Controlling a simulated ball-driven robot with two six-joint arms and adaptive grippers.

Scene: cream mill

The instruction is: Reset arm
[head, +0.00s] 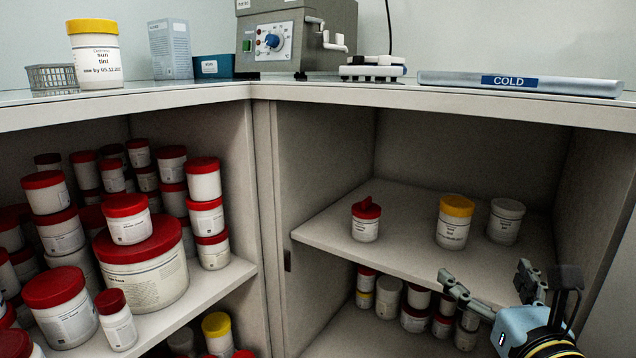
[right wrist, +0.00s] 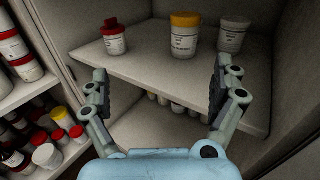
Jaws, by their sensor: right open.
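My right gripper (head: 489,285) is at the lower right of the head view, in front of the right cupboard's shelf (head: 345,222). In the right wrist view my right gripper (right wrist: 158,90) has its two fingers spread wide with nothing between them. Beyond the fingers, a yellow-lidded jar (head: 454,222) stands upright on the shelf, with a grey-lidded jar (head: 505,221) to its right and a red-lidded jar (head: 366,220) to its left. The gripper is apart from all three jars. My left gripper does not show.
Many red-lidded jars, including a large one (head: 140,270), crowd the left shelves. More jars stand below the right shelf. On the counter are a yellow-lidded jar (head: 94,55), a grey machine (head: 297,38) and a COLD plate (head: 520,84). The cupboard wall is close right of my gripper.

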